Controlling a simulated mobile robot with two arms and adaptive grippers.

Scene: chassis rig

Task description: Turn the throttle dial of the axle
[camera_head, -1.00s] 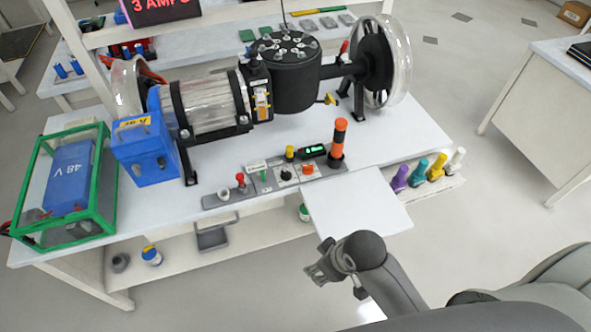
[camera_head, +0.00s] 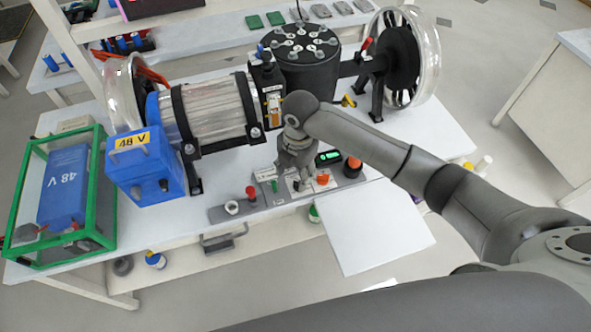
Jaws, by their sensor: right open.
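The axle rig stands on the white table, with a clear cylinder (camera_head: 215,107), a black drum (camera_head: 309,72) and a clear-rimmed wheel (camera_head: 428,55). The grey control panel (camera_head: 222,214) lies along the table's front side. My right gripper (camera_head: 296,178) points down over the middle of this panel, with its open fingers around or just above the dial's white plate. The fingers hide most of the black dial there, and I cannot tell whether they touch it. My left gripper is not in view.
Near the gripper are a red button (camera_head: 251,192), a green switch (camera_head: 274,186), an orange-red knob (camera_head: 323,179), a small green display (camera_head: 329,157) and an orange post (camera_head: 353,164). A blue 48 V box (camera_head: 145,170) stands left. A white board (camera_head: 375,230) at front right is bare.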

